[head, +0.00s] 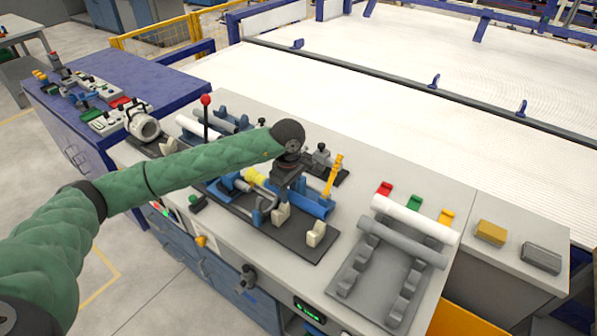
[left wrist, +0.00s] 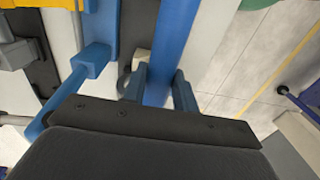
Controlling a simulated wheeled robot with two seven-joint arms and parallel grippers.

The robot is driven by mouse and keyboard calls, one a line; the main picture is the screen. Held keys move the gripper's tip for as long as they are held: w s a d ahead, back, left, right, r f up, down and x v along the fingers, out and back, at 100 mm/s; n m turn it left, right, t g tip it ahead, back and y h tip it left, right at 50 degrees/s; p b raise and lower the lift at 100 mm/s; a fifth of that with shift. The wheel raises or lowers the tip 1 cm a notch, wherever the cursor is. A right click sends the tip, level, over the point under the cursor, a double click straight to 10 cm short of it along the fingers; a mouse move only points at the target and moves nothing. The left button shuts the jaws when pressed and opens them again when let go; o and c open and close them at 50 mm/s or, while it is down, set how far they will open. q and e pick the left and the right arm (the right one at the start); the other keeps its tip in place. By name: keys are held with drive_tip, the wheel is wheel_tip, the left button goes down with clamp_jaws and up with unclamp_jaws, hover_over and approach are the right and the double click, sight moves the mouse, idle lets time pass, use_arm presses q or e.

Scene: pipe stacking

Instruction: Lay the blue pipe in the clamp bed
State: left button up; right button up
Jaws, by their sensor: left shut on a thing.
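The blue pipe (head: 312,206) is partly hidden by my left gripper in the head view. The pipe (left wrist: 168,35) also runs down from the top in the left wrist view, between the two fingers. My left gripper (head: 282,197) is shut on it, with the fingers (left wrist: 160,88) on either side. What looks like the clamp bed, a black base plate (head: 291,243) with blue supports and cream blocks, lies under the gripper. I cannot tell whether the pipe touches its supports. My right gripper is not in view.
A grey notched rack (head: 374,279) at the right holds a white pipe (head: 417,219) and a grey pipe (head: 402,242). A red-knobbed lever (head: 206,101) and a yellow upright handle (head: 334,176) stand near my arm. Yellow and grey blocks lie at the far right.

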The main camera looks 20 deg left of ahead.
use_arm(q)
drive_tip(key=shift+w+d+r, duration=0.15)
drive_tip(key=shift+w+d, duration=0.4)
drive_tip(key=shift+d+f, duration=0.1)
drive_tip(key=shift+f, duration=0.1)
drive_tip(key=shift+s+f, duration=0.1)
drive_tip(key=shift+f, duration=0.45)
wheel_tip(320, 180, down, 7)
drive_tip(key=shift+f+b, duration=0.2)
drive_tip(key=shift+b, duration=0.8)
drive_tip(key=shift+f+b, duration=0.7)
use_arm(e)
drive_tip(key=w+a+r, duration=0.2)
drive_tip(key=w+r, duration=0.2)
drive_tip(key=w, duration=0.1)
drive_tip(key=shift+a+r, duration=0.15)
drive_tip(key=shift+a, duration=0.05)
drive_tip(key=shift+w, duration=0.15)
